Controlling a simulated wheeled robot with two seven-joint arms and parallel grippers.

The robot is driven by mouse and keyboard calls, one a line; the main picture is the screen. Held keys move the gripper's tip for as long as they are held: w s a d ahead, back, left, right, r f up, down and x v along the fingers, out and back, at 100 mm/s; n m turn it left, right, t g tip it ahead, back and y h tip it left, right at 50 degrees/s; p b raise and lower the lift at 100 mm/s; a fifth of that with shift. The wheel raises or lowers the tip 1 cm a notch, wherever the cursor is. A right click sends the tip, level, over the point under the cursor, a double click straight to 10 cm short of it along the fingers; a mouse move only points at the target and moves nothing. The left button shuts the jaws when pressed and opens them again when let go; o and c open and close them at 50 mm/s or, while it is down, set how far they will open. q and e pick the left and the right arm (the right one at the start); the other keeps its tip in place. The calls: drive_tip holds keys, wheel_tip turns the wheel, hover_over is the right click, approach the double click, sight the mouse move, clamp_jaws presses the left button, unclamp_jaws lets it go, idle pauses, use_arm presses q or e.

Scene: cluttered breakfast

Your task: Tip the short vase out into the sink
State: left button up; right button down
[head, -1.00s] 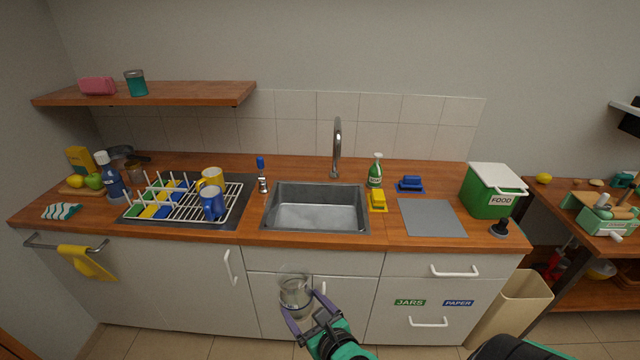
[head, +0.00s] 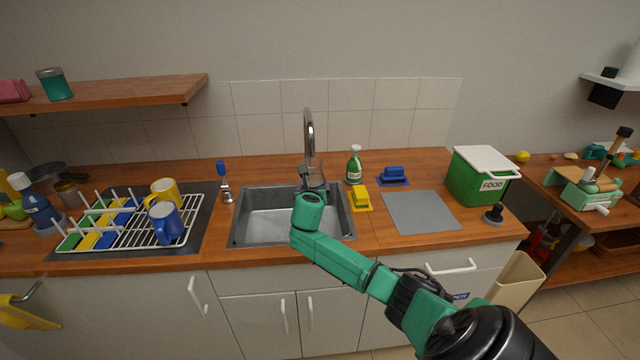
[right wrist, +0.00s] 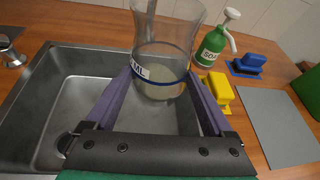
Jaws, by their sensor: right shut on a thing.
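The short vase is a clear glass vessel (right wrist: 165,40) with a blue band, partly read lettering and some pale, cloudy contents at its bottom. In the head view the glass (head: 313,171) shows above the back right part of the sink, near the tap. It looks about upright. My right gripper (right wrist: 162,78) is shut on it, with a purple finger on each side; in the head view the gripper (head: 313,187) is mostly hidden behind my green wrist. The steel sink (head: 262,228) lies below and also fills the left of the wrist view (right wrist: 45,103). My left gripper is out of view.
The tap (head: 308,130) stands behind the vase. A green soap bottle (head: 354,167), a yellow sponge (head: 361,199) and a blue brush or block (head: 393,174) stand right of the sink. A grey mat (head: 421,212) lies bare. A dish rack with mugs (head: 166,222) is at left.

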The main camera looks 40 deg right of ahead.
drive_tip(key=shift+s+d+r+m+h, duration=0.15)
drive_tip(key=shift+d+r+m, duration=0.05)
drive_tip(key=shift+d, duration=0.3)
drive_tip(key=shift+s+d+r+m+h, duration=0.15)
drive_tip(key=shift+d+m, duration=0.05)
drive_tip(key=shift+d, duration=0.3)
drive_tip(key=shift+r+g, duration=0.2)
drive_tip(key=shift+g, duration=0.1)
